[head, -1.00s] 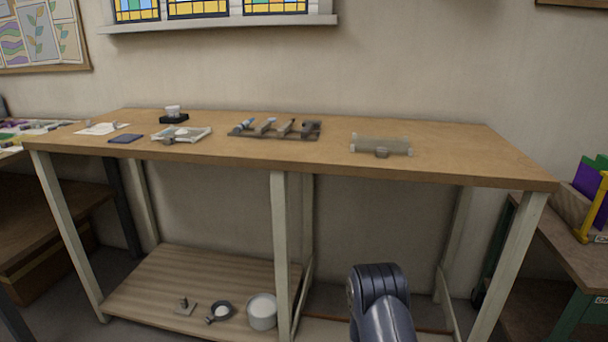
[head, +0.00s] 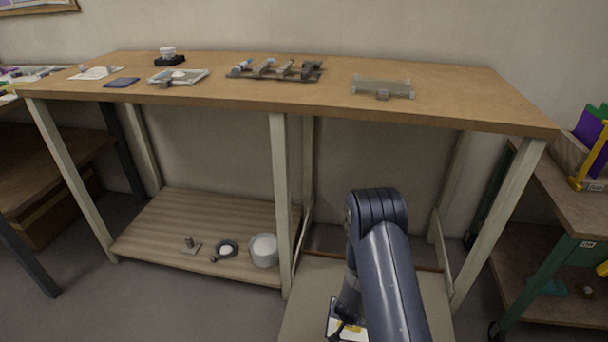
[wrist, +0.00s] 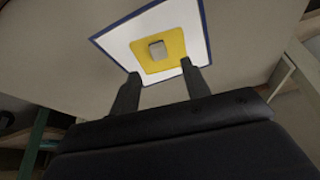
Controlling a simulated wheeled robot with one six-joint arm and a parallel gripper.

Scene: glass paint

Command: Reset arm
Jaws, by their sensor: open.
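My arm rises at the lower middle of the head view and bends down, with my gripper (head: 342,325) low and partly cut off by the frame's bottom edge. In the wrist view my gripper (wrist: 160,68) is open, its two dark fingers apart with nothing between them. Just beyond the fingertips lies a white square panel (wrist: 118,45) with a blue edge, a yellow middle and a small grey knob. Part of this panel also shows beside the gripper in the head view (head: 352,335). I cannot tell the gap between fingertips and knob.
A wooden table (head: 230,95) stands ahead, bearing a tool rack (head: 275,77), a clear box (head: 383,88), a small tray (head: 196,75) and a dark pad (head: 121,82). Its lower shelf (head: 185,215) holds a white pot (head: 264,250). A side bench (head: 575,205) stands right.

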